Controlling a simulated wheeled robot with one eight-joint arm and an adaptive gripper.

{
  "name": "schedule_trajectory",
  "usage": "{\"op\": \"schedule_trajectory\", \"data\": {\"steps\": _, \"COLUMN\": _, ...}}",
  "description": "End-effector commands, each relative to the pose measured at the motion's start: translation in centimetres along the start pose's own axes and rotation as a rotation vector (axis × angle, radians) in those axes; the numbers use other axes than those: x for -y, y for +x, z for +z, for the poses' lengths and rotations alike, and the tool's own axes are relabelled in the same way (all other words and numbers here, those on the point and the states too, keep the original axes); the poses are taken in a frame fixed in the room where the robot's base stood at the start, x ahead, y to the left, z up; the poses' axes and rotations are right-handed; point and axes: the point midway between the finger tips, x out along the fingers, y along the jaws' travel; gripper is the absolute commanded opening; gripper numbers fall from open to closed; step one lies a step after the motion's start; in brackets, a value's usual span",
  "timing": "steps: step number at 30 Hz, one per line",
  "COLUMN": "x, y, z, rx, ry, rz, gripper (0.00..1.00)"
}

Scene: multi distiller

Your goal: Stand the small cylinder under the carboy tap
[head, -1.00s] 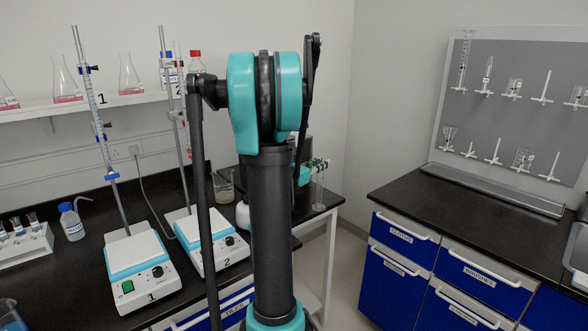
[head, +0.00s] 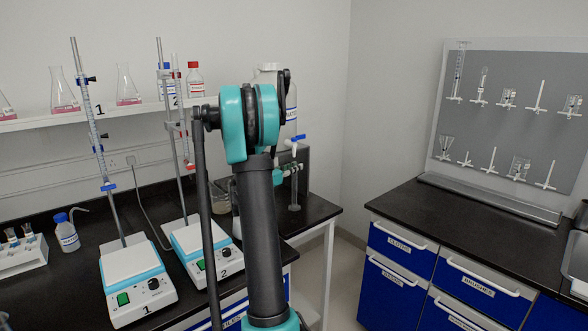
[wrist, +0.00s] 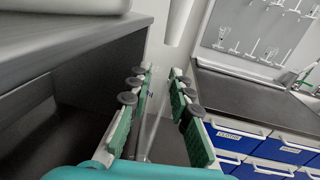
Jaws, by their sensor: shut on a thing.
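The carboy (head: 290,108) stands at the back behind my arm, partly hidden by it. Its tap (head: 296,139) has a blue handle and points downward. My gripper (head: 292,170) is just below the tap, shut on the small cylinder (head: 294,192), a narrow clear upright tube. The cylinder is roughly below the tap in the head view; whether its foot touches the bench I cannot tell. In the wrist view, my gripper's green-padded fingers (wrist: 166,112) stand around the cylinder, which is clear and hard to make out. A pale tube hangs above the fingers there.
A dark raised stand (wrist: 65,75) is close to the left of my fingers. The black bench (head: 318,209) ends just right of the cylinder, with a floor gap before the blue drawers (head: 398,245). Two hotplates (head: 137,283) with burette stands are at left.

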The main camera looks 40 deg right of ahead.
Motion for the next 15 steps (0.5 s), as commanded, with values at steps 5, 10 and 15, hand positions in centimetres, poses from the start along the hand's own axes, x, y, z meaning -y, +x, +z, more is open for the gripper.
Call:
{"op": "schedule_trajectory", "data": {"steps": 5, "x": 0.03, "y": -0.02, "z": -0.07, "rx": 0.0, "ry": 0.0, "rz": 0.0, "gripper": 0.0}}
{"op": "schedule_trajectory", "data": {"steps": 10, "x": 0.03, "y": -0.02, "z": -0.35, "rx": 0.0, "ry": 0.0, "rz": 0.0, "gripper": 0.0}}
{"op": "schedule_trajectory", "data": {"steps": 15, "x": 0.04, "y": -0.02, "z": -0.32, "rx": 0.0, "ry": 0.0, "rz": 0.0, "gripper": 0.4}}
